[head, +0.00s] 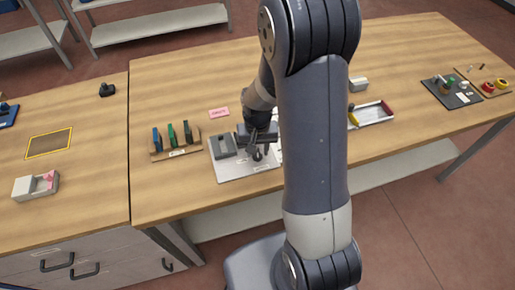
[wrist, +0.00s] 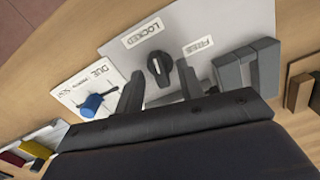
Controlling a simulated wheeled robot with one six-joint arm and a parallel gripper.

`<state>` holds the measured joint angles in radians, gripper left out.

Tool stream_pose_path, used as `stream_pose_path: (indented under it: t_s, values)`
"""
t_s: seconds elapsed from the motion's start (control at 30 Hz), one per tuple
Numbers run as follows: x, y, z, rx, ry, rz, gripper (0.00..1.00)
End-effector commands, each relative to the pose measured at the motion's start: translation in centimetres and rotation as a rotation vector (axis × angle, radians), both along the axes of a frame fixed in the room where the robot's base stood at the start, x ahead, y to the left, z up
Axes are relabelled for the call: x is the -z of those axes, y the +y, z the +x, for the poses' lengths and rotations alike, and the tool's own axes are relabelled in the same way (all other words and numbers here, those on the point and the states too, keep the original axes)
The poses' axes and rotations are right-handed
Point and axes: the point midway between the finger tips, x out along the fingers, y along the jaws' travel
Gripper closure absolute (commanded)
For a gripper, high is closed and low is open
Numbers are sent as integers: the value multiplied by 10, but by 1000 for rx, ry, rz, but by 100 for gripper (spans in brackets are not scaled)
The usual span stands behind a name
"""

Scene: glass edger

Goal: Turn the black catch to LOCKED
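The black catch (wrist: 158,68) is a small knob on a pale plate (wrist: 220,25) in the wrist view. A LOCKED label (wrist: 145,33) is beyond it to the left, and a FREE label (wrist: 198,44) is beyond it to the right. I cannot clearly tell which label the catch points at. My gripper (wrist: 160,69) is open, with one dark finger on each side of the catch; gaps show and contact cannot be made out. In the head view my gripper (head: 258,152) is low over the plate (head: 245,178), and the catch cannot be made out there.
Grey blocks (wrist: 248,68) stand on the plate, right of the catch. A white DUE card (wrist: 82,80) with a blue knob (wrist: 92,102) is to the left. In the head view, a wooden rack (head: 176,150) stands left of the plate and a white tray (head: 373,116) right of my arm.

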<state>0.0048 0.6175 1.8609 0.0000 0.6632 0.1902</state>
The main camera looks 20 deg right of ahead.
Motion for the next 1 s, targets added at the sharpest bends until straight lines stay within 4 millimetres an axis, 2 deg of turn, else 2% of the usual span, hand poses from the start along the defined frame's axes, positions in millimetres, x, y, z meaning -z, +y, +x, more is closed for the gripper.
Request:
stream_pose_path:
  t_s: [0.37, 0.8, 1.0]
  values:
    - [5, 0, 0, 0, 0, 0, 64]
    - [4, 0, 0, 0, 0, 0, 100]
    - [5, 0, 0, -12, -1, 0, 100]
